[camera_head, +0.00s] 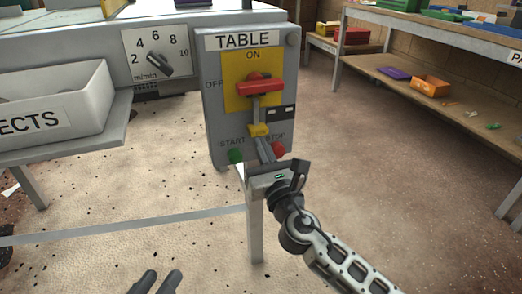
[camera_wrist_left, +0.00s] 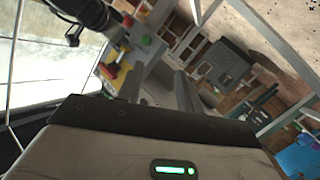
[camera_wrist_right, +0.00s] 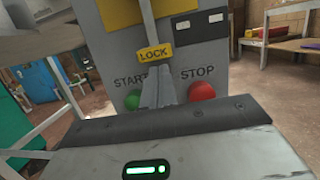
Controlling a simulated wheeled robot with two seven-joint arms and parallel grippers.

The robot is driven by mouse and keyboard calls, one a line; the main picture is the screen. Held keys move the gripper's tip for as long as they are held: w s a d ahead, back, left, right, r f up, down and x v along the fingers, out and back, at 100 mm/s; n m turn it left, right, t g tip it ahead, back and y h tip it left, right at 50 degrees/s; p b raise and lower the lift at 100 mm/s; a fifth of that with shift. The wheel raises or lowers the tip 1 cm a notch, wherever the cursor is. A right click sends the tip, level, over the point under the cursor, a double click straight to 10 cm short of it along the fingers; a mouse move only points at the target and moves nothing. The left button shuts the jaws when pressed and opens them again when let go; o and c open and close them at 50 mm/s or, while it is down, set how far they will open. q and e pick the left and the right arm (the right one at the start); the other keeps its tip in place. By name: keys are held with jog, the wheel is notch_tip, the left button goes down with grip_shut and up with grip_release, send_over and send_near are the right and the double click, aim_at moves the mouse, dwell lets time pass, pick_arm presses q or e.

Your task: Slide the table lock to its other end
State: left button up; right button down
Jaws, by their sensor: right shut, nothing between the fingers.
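The yellow lock tab (camera_head: 259,130), marked LOCK, sits on the grey TABLE panel (camera_head: 213,120), below the red switch handle (camera_head: 260,86). The lock tab also shows in the right wrist view (camera_wrist_right: 155,53). My right gripper (camera_head: 264,150) is shut and empty. Its fingertips are just below the lock tab, between the START and STOP buttons; I cannot tell whether they touch it. My left gripper (camera_head: 155,283) is at the bottom of the head view, well away from the panel. Its two fingers stand apart, with nothing visible between them.
The green START button (camera_head: 236,155) and red STOP button (camera_head: 278,149) flank my right fingers. A black strip with pale labels (camera_head: 281,112) is right of the lock. A speed dial (camera_head: 157,63) and grey bin (camera_head: 60,105) are at left. Shelves (camera_head: 420,75) stand at right.

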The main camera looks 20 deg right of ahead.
pick_arm(q)
jog(key=shift+f, duration=0.1)
jog(key=a+f+m+y+p, duration=0.1)
jog(key=p, duration=0.2)
jog(key=shift+s+g, duration=0.15)
jog(key=shift+g, duration=0.25)
